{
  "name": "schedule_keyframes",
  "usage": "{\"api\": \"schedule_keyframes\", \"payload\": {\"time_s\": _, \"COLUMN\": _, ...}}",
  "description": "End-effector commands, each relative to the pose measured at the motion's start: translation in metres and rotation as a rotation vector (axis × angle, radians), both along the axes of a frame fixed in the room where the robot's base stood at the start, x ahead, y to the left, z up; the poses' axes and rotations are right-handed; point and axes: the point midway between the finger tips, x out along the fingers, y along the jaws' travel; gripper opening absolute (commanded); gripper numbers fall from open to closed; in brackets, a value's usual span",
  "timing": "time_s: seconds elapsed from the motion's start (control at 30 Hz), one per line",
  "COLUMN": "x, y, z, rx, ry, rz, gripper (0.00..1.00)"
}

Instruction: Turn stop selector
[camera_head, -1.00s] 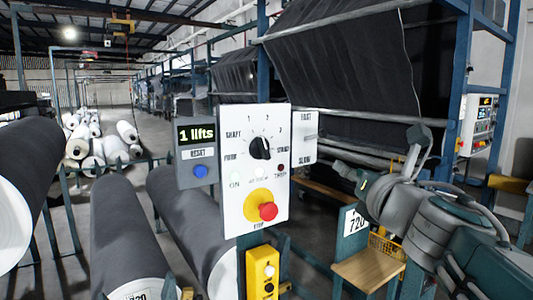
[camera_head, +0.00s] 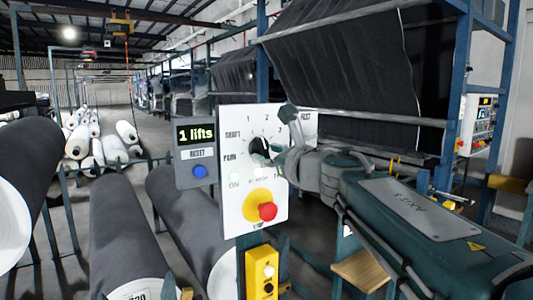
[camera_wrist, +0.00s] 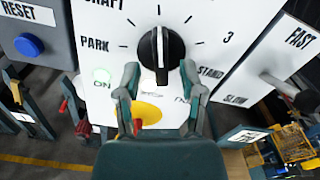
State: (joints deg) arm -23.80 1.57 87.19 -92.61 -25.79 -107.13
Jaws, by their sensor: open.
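The stop selector is a black round knob (camera_head: 260,147) with a white pointer line, on a white control panel (camera_head: 234,190). In the wrist view the knob (camera_wrist: 161,50) has its line pointing up toward a tick whose label is cut off. PARK, 3 and STAND labels show around it. My gripper (camera_wrist: 159,77) is open and empty, its two fingers apart below the knob, tips near its lower left and lower right edges. Contact cannot be told. In the head view my gripper (camera_head: 280,158) is in front of the panel's right side, hiding the STAND label.
Below the knob is a red stop button (camera_head: 268,211) on a yellow disc. A blue reset button (camera_head: 200,171) sits under the "1 lifts" display (camera_head: 196,133) at left. A FAST/SLOW lever (camera_wrist: 278,86) stands at right. Grey rolls (camera_head: 120,235) lie left of the panel.

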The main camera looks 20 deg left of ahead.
Motion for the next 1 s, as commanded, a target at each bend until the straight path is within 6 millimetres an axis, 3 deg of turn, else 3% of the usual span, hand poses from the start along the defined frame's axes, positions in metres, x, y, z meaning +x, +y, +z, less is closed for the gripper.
{"api": "schedule_keyframes", "payload": {"time_s": 0.4, "x": 0.0072, "y": 0.0076, "z": 0.0003, "rx": 0.0, "ry": 0.0, "rz": -0.001, "gripper": 0.51}}
{"api": "schedule_keyframes", "payload": {"time_s": 0.5, "x": 0.0071, "y": 0.0078, "z": 0.0002, "rx": 0.0, "ry": 0.0, "rz": -0.001, "gripper": 0.07}}
{"api": "schedule_keyframes", "payload": {"time_s": 0.53, "x": 0.0071, "y": 0.0078, "z": 0.0002, "rx": 0.0, "ry": 0.0, "rz": -0.001, "gripper": 0.0}}
{"api": "schedule_keyframes", "payload": {"time_s": 1.0, "x": 0.0072, "y": 0.0087, "z": -0.0008, "rx": 0.025, "ry": 0.03, "rz": 0.0, "gripper": 0.0}}
